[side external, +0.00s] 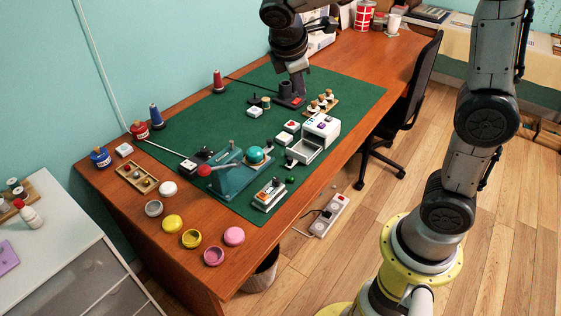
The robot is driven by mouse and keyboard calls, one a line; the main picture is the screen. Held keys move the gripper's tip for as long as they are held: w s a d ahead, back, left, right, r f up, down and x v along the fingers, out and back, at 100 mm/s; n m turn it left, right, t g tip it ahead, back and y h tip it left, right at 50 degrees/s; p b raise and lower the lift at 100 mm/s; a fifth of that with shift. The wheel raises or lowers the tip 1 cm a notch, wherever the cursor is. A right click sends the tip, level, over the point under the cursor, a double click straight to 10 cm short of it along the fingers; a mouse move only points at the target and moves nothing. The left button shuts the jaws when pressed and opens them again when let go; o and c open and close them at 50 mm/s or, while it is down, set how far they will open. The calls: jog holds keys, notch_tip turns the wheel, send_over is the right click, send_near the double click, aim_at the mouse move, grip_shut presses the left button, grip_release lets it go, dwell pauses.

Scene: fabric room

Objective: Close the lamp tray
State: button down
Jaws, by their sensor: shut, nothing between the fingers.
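A white boxy unit (322,127) stands on the green mat, right of its middle. A white open tray (305,150) sticks out from its front, toward the lower left; I take this as the lamp tray. The tray looks pulled out and its inside shows. My gripper (298,83) hangs from the top of the view, pointing down, behind and left of the white unit and apart from it. Its fingers are small and dark but look shut, with nothing held. A black stand with a red part (291,100) is just below the gripper; I cannot tell whether they touch.
A teal machine with a turquoise ball (235,171) stands left of the tray. Small white blocks (284,138), a wooden rack with spools (320,105) and a white switch box (269,194) stand nearby. Coloured round pots (191,238) line the front left. The mat's right side (358,97) is clear.

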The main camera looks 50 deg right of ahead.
jog(key=w+a+f+n+g+h, duration=0.2)
jog(key=w+f+n, duration=0.2)
jog(key=w+f, duration=0.65)
jog(key=n+g+h, duration=0.1)
send_near(289, 164)
jog(key=x, duration=0.5)
jog(key=shift+f, duration=0.2)
jog(key=d, duration=1)
jog(key=shift+d, duration=0.35)
jog(key=shift+r, duration=0.15)
